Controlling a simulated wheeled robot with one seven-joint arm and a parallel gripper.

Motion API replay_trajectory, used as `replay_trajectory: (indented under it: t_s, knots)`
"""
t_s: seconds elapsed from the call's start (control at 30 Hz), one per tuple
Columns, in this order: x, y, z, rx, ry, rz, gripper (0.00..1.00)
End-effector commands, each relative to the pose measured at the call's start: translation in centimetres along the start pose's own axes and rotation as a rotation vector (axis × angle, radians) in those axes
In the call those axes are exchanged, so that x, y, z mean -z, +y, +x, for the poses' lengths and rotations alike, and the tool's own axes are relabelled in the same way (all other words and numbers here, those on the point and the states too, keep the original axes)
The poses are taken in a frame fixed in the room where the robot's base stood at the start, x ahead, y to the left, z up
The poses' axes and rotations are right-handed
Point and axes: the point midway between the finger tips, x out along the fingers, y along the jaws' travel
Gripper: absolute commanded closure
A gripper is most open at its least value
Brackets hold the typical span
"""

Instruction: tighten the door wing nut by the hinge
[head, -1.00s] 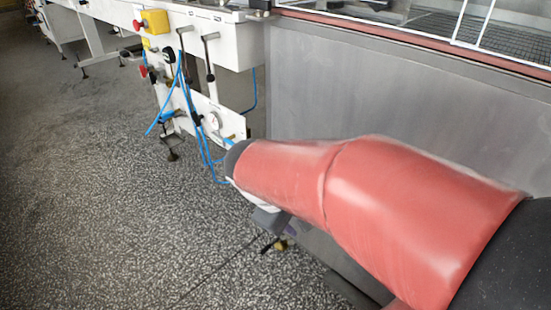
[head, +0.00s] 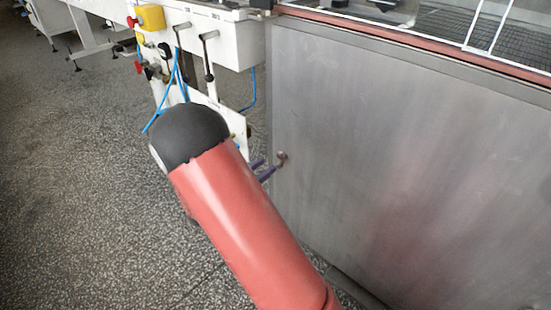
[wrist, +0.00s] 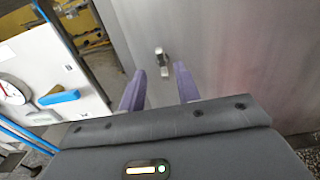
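The wing nut (head: 281,158) is a small metal piece standing out from the grey steel door panel (head: 350,130), close to the panel's left edge. In the wrist view the wing nut (wrist: 162,60) shows a rounded top and a lower lobe, just beyond and between the fingertips. My gripper (head: 269,167) has two purple fingers pointing at the door, with their tips close to the nut. In the wrist view my gripper (wrist: 159,70) is open, with a clear gap between the fingers and nothing held. I cannot make out the hinge clearly.
Left of the door stands a white machine frame with levers (head: 208,55), a yellow switch box (head: 150,17) and blue hoses (head: 158,115). In the wrist view a gauge (wrist: 12,90) and a blue-handled valve (wrist: 60,97) are close on the left. Speckled floor lies open at left.

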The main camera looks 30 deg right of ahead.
Motion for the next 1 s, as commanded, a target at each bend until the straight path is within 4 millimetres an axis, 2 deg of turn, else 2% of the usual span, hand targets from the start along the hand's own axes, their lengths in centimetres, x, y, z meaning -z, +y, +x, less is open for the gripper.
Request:
replay_trajectory:
  t_s: [0.1, 0.3, 0.67, 0.73, 0.93, 1.0]
  knots:
    - [0.0, -0.1, 2.2, 0.005, 0.001, 0.000, 0.67]
    - [0.0, -0.1, 4.8, 0.004, 0.002, 0.002, 0.67]
    - [0.0, -0.1, 5.6, 0.001, 0.003, 0.002, 0.67]
    - [0.0, -0.1, 5.6, 0.002, 0.003, 0.002, 0.72]
    - [0.0, -0.1, 5.6, 0.002, 0.003, 0.002, 0.99]
    - [0.0, -0.1, 5.6, 0.002, 0.003, 0.002, 1.00]
